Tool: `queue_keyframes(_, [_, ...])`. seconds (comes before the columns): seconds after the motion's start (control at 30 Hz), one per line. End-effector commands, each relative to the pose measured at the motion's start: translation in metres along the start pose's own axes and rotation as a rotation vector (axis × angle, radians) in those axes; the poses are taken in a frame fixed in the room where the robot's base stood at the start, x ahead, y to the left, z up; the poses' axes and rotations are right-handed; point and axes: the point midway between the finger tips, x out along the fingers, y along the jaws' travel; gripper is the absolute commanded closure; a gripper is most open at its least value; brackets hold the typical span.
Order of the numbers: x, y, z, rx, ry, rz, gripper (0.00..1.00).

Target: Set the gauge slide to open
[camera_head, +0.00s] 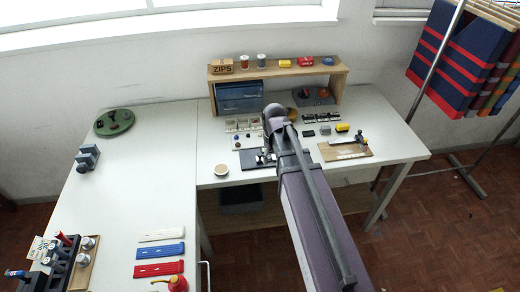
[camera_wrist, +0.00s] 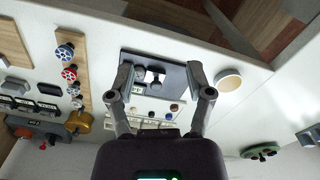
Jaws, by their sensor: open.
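A dark flat plate (camera_wrist: 188,75) with a black block (camera_wrist: 155,75) and small pale parts lies on the white table under my gripper. It may be the gauge with its slide, but I cannot tell for sure, and no open mark is readable. The same plate (camera_head: 248,161) shows partly in the head view, its right side covered by my arm. My gripper (camera_wrist: 162,84) is open in the wrist view, its two fingers apart on either side of the block. I see nothing held between them, and I cannot tell whether they touch anything.
A shallow round dish (camera_head: 221,170) stands left of the plate. A wooden board (camera_head: 334,153) with a pale strip and upright part lies to the right. A wooden shelf (camera_head: 335,70) stands behind. Small trays and buttons sit close to the plate. The left table (camera_head: 150,185) has free room.

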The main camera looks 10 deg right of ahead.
Motion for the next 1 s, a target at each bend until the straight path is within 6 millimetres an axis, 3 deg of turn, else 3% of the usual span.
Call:
queue_keyframes(0.03, [-0.013,0.005,-0.026,-0.056,0.0,0.0,0.33])
queue_keyframes(0.2, [-0.032,0.011,-0.077,-0.248,0.0,0.0,0.33])
queue_keyframes(0.4, [-0.044,0.015,-0.112,-0.395,0.0,0.0,0.33])
queue_keyframes(1.0, [-0.043,0.014,-0.118,-0.435,0.0,0.0,0.33])
